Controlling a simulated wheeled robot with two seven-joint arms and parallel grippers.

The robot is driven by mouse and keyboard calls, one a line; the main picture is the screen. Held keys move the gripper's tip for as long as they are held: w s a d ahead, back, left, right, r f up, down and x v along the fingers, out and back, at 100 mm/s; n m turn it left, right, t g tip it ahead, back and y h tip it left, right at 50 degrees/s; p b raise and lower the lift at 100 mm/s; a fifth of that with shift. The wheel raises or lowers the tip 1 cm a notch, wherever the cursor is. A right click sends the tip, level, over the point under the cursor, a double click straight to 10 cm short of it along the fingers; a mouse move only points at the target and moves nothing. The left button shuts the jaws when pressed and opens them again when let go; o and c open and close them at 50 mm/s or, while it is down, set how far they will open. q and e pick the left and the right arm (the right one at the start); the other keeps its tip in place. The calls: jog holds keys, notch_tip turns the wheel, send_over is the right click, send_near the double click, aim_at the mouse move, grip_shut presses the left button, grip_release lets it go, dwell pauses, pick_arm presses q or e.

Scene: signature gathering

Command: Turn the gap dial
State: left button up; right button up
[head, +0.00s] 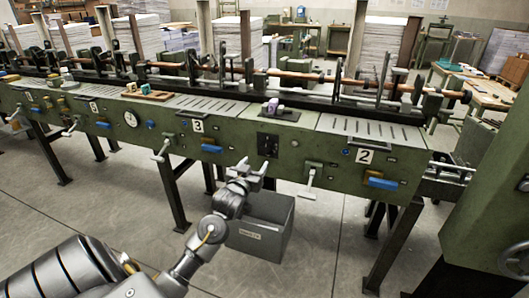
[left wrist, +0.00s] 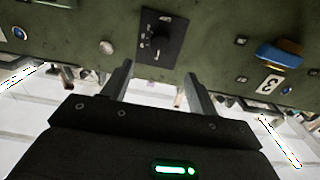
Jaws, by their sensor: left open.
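The gap dial (head: 267,145) sits on a small black panel on the green front of the long machine in the head view. In the left wrist view, the dial (left wrist: 157,40) is a dark round knob with light marks around it, ahead of the fingers. My left gripper (head: 256,168) is just below and in front of the panel. It also shows in the left wrist view (left wrist: 158,72), its two fingers apart with nothing between them. The fingers appear short of the knob. My right gripper is in neither view.
A grey bin (head: 262,226) stands on the floor below my left gripper. A lever (head: 308,185) and blue handles (head: 382,183) stick out from the machine front. Paper stacks (head: 380,47) stand behind. A green machine (head: 490,190) is close at the right.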

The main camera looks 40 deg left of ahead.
aim_at(266, 148)
pick_arm(q)
jog(key=x, duration=1)
jog(key=shift+w, duration=0.1)
jog(key=c, duration=1)
